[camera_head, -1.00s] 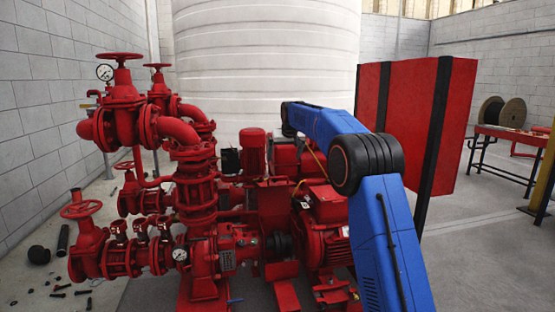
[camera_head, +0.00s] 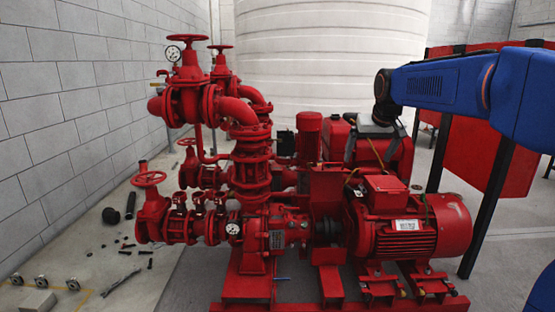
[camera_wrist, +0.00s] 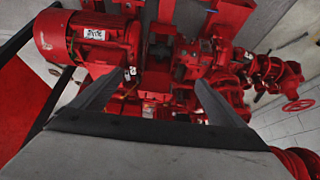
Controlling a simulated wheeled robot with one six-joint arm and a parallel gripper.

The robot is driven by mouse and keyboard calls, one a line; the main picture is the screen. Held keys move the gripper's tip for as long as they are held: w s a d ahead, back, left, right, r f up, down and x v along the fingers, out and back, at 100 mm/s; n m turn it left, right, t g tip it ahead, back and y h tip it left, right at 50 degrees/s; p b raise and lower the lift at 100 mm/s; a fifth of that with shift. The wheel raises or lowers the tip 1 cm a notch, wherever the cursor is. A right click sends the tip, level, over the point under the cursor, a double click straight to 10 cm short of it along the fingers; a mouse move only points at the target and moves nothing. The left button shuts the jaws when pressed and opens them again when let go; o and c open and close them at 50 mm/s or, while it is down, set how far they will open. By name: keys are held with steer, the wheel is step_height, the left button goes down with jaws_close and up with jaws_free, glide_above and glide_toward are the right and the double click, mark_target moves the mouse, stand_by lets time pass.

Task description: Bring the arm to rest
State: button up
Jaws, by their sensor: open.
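My blue arm (camera_head: 440,84) reaches in from the right edge of the head view, with its upper part roughly level. My gripper (camera_head: 377,150) hangs below the arm's end, over the back part of the red pump set. In the wrist view my gripper (camera_wrist: 160,82) has its two grey fingers spread wide, with nothing between them. Behind the fingers are the red motor (camera_wrist: 88,38) and red pump parts. The motor (camera_head: 405,230) also shows below the arm in the head view. The exact gap between fingers and pump set is unclear.
Red valves and pipes (camera_head: 250,165) stand left of the motor. A white tank (camera_head: 330,60) rises behind. Red panels on dark posts (camera_head: 490,150) stand at the right, close to the arm in the picture. Small parts (camera_head: 73,284) lie on the floor at left.

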steer(key=s+f, duration=0.3)
steer(key=s, duration=0.8)
steer(key=s+f, duration=0.3)
steer(key=s, duration=0.9)
steer(key=s+f, duration=0.7)
steer(key=s, duration=0.2)
steer(key=s+f+g, duration=0.1)
steer(key=s+f, duration=0.6)
steer(key=s, duration=0.3)
steer(key=shift+s+d, duration=0.15)
steer(key=shift+d, duration=0.05)
